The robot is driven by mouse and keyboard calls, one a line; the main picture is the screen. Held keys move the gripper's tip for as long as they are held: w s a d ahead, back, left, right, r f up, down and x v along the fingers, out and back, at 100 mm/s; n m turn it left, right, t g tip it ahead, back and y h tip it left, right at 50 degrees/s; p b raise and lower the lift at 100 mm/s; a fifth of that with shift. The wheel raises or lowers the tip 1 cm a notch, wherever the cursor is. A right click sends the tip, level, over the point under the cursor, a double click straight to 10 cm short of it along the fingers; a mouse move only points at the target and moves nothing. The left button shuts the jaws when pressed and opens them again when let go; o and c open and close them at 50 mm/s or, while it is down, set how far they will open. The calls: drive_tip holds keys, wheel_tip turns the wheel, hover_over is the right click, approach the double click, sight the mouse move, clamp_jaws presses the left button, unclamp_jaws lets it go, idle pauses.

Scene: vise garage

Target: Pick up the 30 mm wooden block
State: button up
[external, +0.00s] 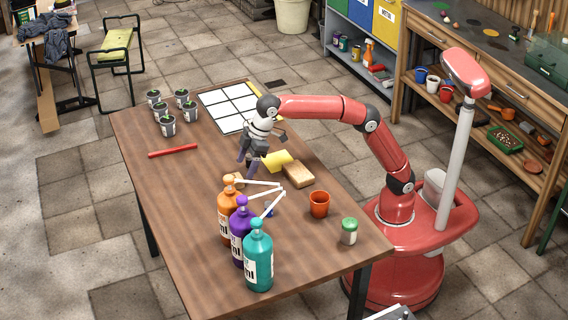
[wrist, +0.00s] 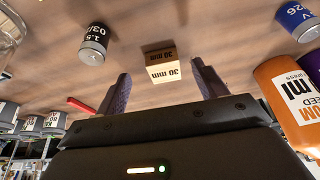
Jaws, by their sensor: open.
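The 30 mm wooden block (wrist: 162,67) is a small pale cube with "30 mm" printed on two faces. In the wrist view it sits on the table between and beyond my gripper's two dark fingers, with no contact visible. My gripper (external: 248,160) is open and empty, pointing down over the table behind the orange bottle. Its fingers also show in the wrist view (wrist: 161,72), one on each side of the block. In the external view a small tan patch by the orange bottle's top may be the block, mostly hidden.
Orange (external: 229,216), purple (external: 241,235) and teal (external: 258,262) pump bottles stand close in front. A dark labelled can (wrist: 94,42) and a blue can (wrist: 298,20) flank the block. A tan brick (external: 298,174) and terracotta pot (external: 319,205) are to the right.

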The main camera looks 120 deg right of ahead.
drive_tip(key=x, duration=0.4)
drive_tip(key=shift+a+f+b, duration=0.15)
drive_tip(key=shift+f+b, duration=0.15)
drive_tip(key=c, duration=1.1)
